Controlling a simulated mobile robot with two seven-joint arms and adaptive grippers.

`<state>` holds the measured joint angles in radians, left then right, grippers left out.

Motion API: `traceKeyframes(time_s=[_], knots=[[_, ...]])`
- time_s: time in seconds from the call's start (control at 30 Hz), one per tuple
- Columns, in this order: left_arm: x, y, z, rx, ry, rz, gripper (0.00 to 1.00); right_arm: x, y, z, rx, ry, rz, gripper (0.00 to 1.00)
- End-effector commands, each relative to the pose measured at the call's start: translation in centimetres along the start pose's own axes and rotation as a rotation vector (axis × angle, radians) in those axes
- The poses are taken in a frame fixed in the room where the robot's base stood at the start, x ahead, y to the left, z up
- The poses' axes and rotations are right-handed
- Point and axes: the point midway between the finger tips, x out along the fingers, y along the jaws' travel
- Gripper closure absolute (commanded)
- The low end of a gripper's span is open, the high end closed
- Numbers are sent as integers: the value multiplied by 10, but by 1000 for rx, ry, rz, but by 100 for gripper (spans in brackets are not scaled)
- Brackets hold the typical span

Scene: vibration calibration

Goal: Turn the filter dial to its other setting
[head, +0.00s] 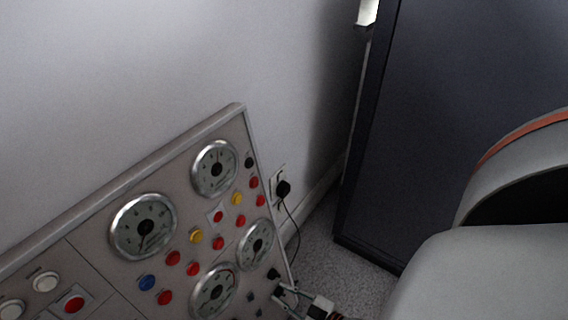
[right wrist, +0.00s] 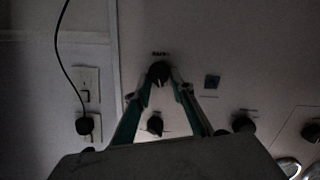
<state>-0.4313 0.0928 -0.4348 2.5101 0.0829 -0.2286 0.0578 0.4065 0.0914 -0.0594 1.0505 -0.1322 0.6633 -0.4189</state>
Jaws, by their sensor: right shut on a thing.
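The right gripper (head: 279,292) reaches the lower right edge of the grey control panel (head: 185,150) in the head view. In the right wrist view its two fingers (right wrist: 162,88) stand on either side of a small black dial (right wrist: 160,72) and are shut on it. The dial has a pale pointer mark; the label above it is too small to read, so I cannot confirm that it is the filter dial. My left gripper is not in view.
Round gauges (head: 143,226) and coloured buttons fill the rest. A wall socket (head: 281,187) with a plug and cable is beside the panel. A dark cabinet (head: 440,130) stands at right.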

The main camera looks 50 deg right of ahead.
Motion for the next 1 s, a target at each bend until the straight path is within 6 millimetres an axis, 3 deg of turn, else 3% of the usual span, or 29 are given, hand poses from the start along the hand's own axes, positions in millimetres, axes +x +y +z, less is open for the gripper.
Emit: traceKeyframes(time_s=[0.5,1.0], knots=[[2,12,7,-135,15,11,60,-1,-5,3,-327,-3,36,99],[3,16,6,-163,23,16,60,0,-4,2,-385,-1,43,99]])
